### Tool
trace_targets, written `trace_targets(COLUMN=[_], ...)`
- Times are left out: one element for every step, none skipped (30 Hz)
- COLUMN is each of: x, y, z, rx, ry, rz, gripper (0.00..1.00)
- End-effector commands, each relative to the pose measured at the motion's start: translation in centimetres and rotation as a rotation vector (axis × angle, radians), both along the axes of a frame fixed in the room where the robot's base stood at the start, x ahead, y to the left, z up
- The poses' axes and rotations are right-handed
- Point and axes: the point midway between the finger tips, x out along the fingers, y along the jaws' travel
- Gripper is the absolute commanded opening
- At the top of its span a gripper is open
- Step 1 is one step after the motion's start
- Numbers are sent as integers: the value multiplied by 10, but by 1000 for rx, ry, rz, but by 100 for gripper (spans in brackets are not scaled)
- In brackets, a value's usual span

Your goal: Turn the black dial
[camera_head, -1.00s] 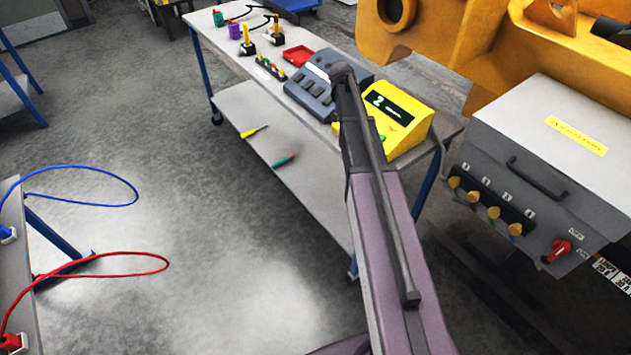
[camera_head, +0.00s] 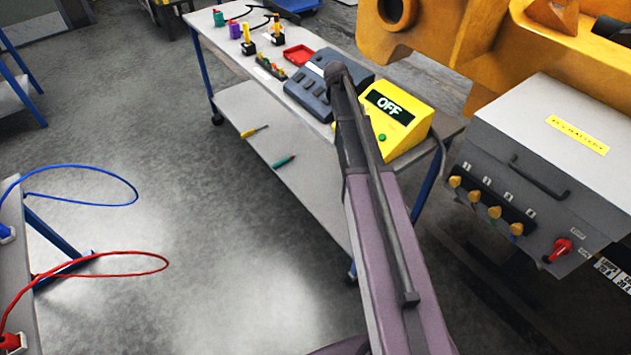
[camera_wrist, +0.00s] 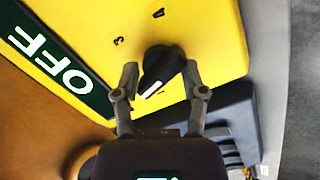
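The black dial (camera_wrist: 162,68) sits on the face of a yellow box (camera_wrist: 205,35), with a white pointer mark and small printed digits around it. My gripper (camera_wrist: 160,72) has one finger on each side of the dial, close against it, and appears shut on it. The box's green-lettered display (camera_wrist: 55,65) reads OFF in the wrist view. In the head view the yellow box (camera_head: 412,112) stands on the bench, and its display (camera_head: 389,107) also reads OFF. My arm hides the dial and my gripper there. A green button (camera_head: 382,137) shows on the box.
A grey device (camera_head: 308,92) stands beside the yellow box on the bench (camera_head: 235,60). A red tray (camera_head: 298,55) and small tools lie further back. A grey battery box (camera_head: 550,150) with a red switch (camera_head: 560,249) and a yellow casting (camera_head: 440,45) are at right.

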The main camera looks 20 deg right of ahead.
Motion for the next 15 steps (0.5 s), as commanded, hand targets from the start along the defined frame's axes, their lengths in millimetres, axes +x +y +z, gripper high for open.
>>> trace_targets(x=[0,0,0,0,0,0,0,0,0,0,0,0,0,0,0], y=[0,1,1,1,1,1,1,1,1,1,1,1,1,2,2], z=[-1,-1,-1,-1,-1,-1,-1,-1,-1,-1,-1,-1,-1,-1,-1], rx=[-5,-8,-13,-16,-19,-24,-28,-32,-37,-40,-43,-47,-51,-54,-58], ry=[15,24,37,46,56,68,78,88,100,110,120,131,140,150,163], rz=[29,47,71,89,107,131,150,168,192,209,229,253,271,289,314], gripper=[54,54,54,54,54,54,54,54,54,54,54,54,54,54,54])
